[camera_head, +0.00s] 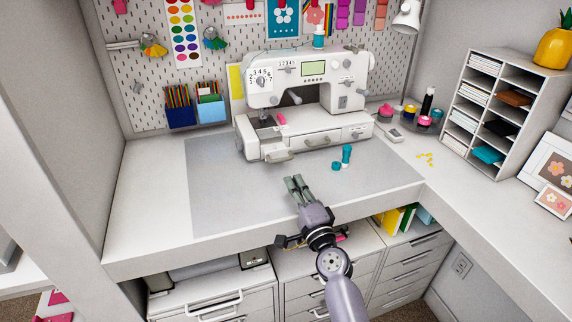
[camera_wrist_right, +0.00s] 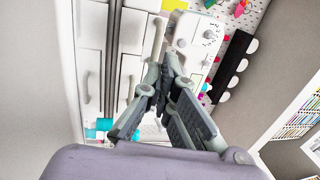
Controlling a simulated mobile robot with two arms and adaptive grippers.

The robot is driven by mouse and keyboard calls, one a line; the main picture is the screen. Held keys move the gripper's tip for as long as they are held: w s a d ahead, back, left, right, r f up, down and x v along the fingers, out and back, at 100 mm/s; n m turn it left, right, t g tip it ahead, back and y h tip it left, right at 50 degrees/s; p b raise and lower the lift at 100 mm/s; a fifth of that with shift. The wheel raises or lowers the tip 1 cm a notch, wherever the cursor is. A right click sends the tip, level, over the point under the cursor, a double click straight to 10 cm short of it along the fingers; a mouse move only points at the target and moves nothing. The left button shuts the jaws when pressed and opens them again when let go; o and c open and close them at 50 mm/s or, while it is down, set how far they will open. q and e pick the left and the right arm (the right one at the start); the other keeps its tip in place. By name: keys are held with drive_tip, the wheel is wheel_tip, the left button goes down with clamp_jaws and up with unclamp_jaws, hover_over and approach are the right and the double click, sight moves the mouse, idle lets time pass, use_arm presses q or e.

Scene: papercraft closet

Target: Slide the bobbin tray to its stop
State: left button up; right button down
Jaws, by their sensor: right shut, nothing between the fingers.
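The white sewing machine (camera_head: 310,80) stands at the back of the desk. A white tray-like front section (camera_head: 262,152) with a grey handle (camera_head: 278,155) sits at the left of its base; I take this for the bobbin tray, but cannot tell how far out it is. My right gripper (camera_head: 294,182) is shut and empty over the grey mat, in front of that handle and apart from it in the head view. In the right wrist view its fingers (camera_wrist_right: 167,62) point toward white panels with handles. My left gripper is not in view.
Teal spools (camera_head: 346,154) stand on the grey mat (camera_head: 220,190), right of my right gripper. Pink, yellow and black items (camera_head: 424,121) are right of the machine. A white shelf unit (camera_head: 497,100) stands at the right. The mat's left part is clear.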

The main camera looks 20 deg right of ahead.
sight(282, 160)
drive_tip(key=w, duration=0.5)
drive_tip(key=shift+a+r, duration=0.15)
drive_tip(key=shift+r, duration=0.25)
drive_tip(key=shift+w+r, duration=0.1)
drive_tip(key=shift+w, duration=0.65)
drive_tip(key=w+b, duration=0.1)
drive_tip(key=w, duration=0.2)
drive_tip(key=shift+a, duration=0.1)
drive_tip(key=shift+w, duration=0.4)
drive_tip(key=shift+s, duration=0.1)
